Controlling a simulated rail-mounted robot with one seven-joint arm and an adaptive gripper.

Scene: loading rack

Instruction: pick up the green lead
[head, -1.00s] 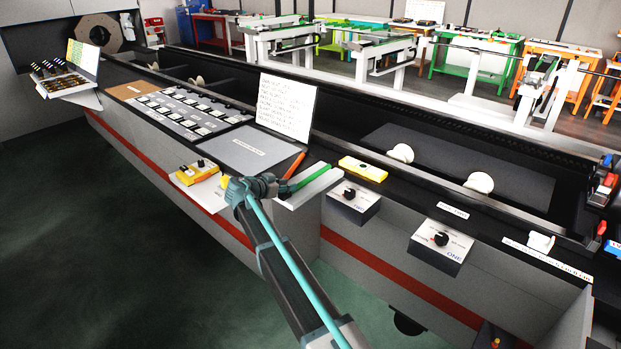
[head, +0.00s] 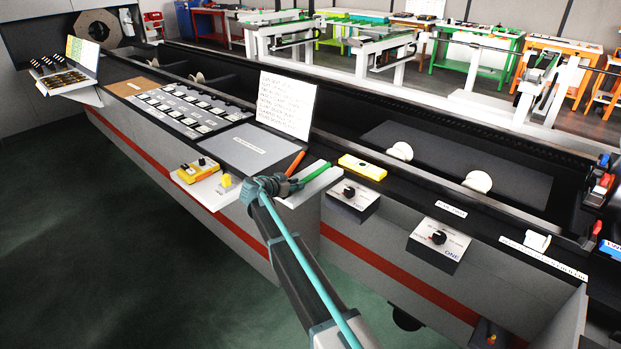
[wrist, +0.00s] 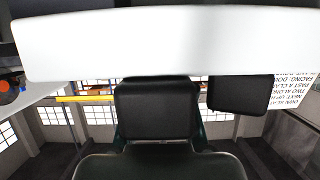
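The green lead (head: 317,173) shows in the head view as a green stick. It lies slanted over a small white shelf on the front edge of the long grey console. My gripper (head: 291,186) is at the near left end of the green lead, close to it or touching; I cannot tell which. The fingers are small and dark there, so their opening is unclear. In the wrist view, dark gripper parts (wrist: 157,108) fill the middle under a large white surface. No green lead can be made out in that view.
An orange stick (head: 295,163) lies just behind my gripper. A white text board (head: 286,104) stands behind it. A yellow box (head: 362,167) and a knob box (head: 352,199) are to the right. A yellow control box (head: 197,170) is to the left.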

